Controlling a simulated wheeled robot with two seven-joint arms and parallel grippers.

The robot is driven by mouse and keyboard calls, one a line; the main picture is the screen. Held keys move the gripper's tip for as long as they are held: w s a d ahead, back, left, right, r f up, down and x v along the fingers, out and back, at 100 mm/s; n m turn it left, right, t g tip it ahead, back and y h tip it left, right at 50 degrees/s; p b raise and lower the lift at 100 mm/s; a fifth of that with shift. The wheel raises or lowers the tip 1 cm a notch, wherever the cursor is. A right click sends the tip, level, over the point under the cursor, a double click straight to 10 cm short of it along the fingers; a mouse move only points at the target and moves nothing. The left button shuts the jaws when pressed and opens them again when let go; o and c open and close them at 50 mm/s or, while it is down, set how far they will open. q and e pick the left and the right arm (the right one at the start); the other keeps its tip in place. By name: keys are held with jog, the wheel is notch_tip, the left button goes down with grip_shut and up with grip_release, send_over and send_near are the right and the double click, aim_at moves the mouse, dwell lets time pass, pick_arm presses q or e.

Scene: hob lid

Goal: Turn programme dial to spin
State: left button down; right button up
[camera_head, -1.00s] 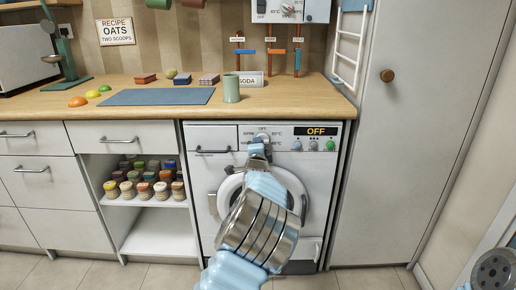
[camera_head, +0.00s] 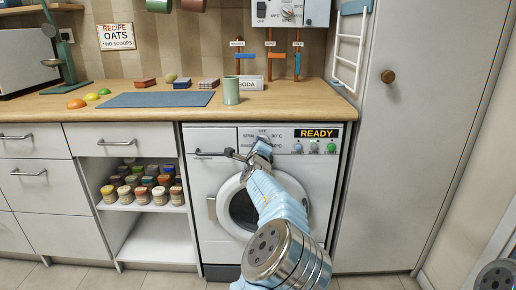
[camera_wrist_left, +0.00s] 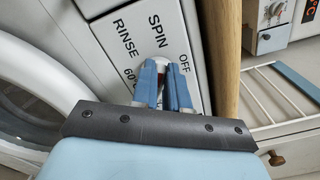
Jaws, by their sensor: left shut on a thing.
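The washing machine (camera_head: 225,170) stands under the worktop, and its display (camera_head: 319,133) reads READY. My left gripper (camera_head: 262,143) is at the programme dial on the machine's front panel and mostly hides it in the head view. In the left wrist view the blue fingers of my left gripper (camera_wrist_left: 165,68) are shut on the pale dial (camera_wrist_left: 160,63). The labels SPIN (camera_wrist_left: 155,27), OFF, RINSE and 60° show around the dial. The dial's pointer is hidden, so I cannot tell which label it faces. My right gripper is out of view.
The round washer door (camera_head: 232,207) is closed below the panel. Small knobs or buttons (camera_head: 314,147) sit right of the dial. The worktop (camera_head: 180,112) overhangs, with a green cup (camera_head: 231,91) near its edge. A tall cupboard (camera_head: 405,140) stands to the right.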

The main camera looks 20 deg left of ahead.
pick_arm(q)
jog(key=shift+f, duration=0.15)
jog(key=c, duration=1.1)
grip_release()
jog(key=shift+c, duration=0.2)
jog(key=b+v, duration=0.2)
jog(key=v, duration=1.1)
jog(key=shift+s, duration=0.4)
